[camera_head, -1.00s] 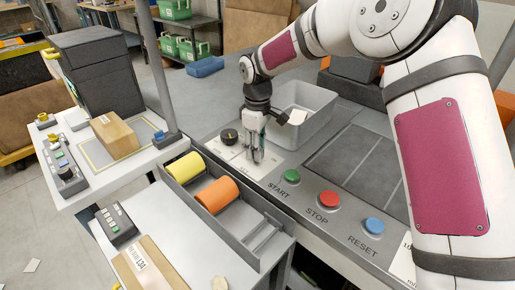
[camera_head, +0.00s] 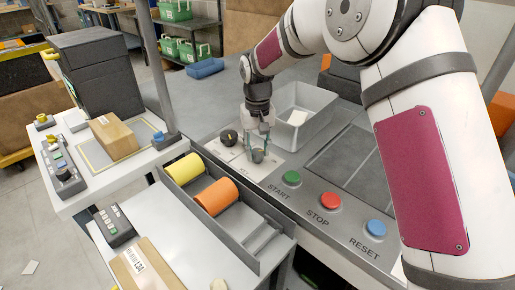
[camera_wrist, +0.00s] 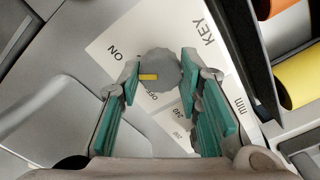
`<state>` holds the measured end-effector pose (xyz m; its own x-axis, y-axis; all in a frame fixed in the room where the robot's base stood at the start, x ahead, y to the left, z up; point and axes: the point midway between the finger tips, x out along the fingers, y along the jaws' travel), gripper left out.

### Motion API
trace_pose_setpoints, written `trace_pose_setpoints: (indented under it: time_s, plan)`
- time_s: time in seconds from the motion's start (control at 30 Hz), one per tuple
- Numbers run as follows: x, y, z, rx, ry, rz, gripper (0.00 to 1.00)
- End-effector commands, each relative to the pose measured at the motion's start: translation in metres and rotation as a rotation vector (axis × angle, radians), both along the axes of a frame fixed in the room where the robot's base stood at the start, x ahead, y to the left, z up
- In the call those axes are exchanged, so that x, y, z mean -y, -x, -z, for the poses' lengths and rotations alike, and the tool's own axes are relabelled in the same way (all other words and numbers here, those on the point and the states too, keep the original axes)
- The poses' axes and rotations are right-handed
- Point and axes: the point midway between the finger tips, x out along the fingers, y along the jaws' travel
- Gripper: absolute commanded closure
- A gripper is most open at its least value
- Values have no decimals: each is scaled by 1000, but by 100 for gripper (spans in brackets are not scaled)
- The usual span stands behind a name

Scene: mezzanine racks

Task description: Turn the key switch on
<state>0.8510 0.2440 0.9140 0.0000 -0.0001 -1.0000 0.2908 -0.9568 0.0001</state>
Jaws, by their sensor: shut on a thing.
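The key switch (camera_head: 258,155) is a round grey knob on a white label plate on the grey console. In the wrist view the knob (camera_wrist: 163,68) has a yellow mark pointing left, between the printed ON and OFF. KEY is printed to the right of it. My gripper (camera_head: 259,152) points down at the switch. In the wrist view the gripper (camera_wrist: 160,72) has its two teal-padded fingers on opposite sides of the knob, shut on it. The knob's face stays visible between the fingertips.
A dark dial (camera_head: 229,137) sits just left of the switch. Green START (camera_head: 291,178), red STOP (camera_head: 330,200) and blue RESET (camera_head: 375,227) buttons line the front edge. A grey bin (camera_head: 312,104) stands behind. Yellow (camera_head: 184,168) and orange (camera_head: 215,196) rollers lie in front.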

Motion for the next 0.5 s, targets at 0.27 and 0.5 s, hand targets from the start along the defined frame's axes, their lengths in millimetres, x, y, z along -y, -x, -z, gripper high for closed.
trace_pose_setpoints:
  time_s: [0.27, 0.5]
  plan:
    - [-1, 1, 0, -1, 0, 134, 96]
    - [0, 0, 0, -1, 0, 182, 96]
